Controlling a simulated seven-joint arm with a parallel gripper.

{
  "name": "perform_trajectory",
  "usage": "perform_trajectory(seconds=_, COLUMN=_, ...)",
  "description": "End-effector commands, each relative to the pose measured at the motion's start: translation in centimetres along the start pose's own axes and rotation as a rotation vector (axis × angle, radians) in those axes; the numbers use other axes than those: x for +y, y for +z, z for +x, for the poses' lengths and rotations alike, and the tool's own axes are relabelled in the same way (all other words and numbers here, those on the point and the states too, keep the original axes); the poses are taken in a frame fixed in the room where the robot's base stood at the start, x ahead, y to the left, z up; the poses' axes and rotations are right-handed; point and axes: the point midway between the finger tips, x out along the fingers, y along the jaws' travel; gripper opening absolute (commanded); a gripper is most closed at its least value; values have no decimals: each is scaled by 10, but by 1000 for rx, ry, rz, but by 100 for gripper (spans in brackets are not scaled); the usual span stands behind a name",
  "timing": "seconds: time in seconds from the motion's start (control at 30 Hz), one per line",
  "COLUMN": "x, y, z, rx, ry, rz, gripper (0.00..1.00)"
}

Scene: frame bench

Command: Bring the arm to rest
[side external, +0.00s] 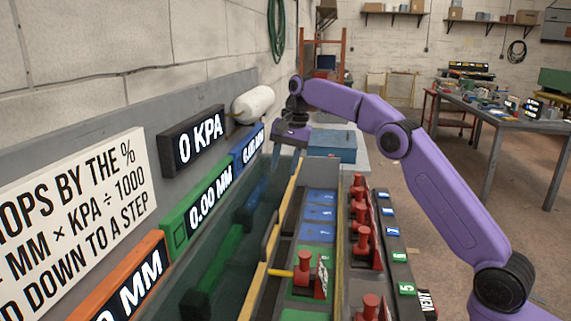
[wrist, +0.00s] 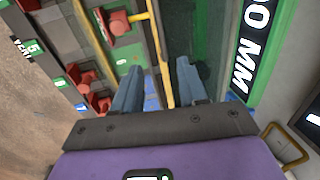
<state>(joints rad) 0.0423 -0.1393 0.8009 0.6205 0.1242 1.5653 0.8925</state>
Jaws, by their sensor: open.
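My purple arm reaches in from the right in the side external view, bent at the elbow. My gripper (side external: 277,160) hangs over the far part of the bench, near the blue display panel. In the wrist view my gripper (wrist: 157,82) has its two blue-grey fingers apart with nothing held between them. Below the gap show a yellow rail (wrist: 160,45) and part of a dark glassy trough. I cannot tell how high the fingertips are above these.
Red clamp-like pieces (side external: 361,242) line the bench right of the yellow rail (side external: 285,210). One red piece with a yellow rod (side external: 303,280) sits on a green plate. Display panels, one reading 0 KPA (side external: 200,141), stand along the left wall. A blue box (side external: 333,145) stands beyond.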

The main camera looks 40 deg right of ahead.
Motion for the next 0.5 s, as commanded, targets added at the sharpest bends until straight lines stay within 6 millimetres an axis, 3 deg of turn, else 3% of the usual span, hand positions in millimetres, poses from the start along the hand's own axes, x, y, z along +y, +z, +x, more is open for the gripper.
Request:
perform_trajectory(seconds=0.27, x=-1, y=5, z=-1, rx=-2, ry=1, rz=-20, gripper=42)
perform_trajectory(seconds=0.37, x=-3, y=22, z=-2, rx=-9, ry=7, rz=-83, gripper=42)
perform_trajectory(seconds=0.5, x=-1, y=63, z=-5, rx=-25, ry=22, rz=-242, gripper=42)
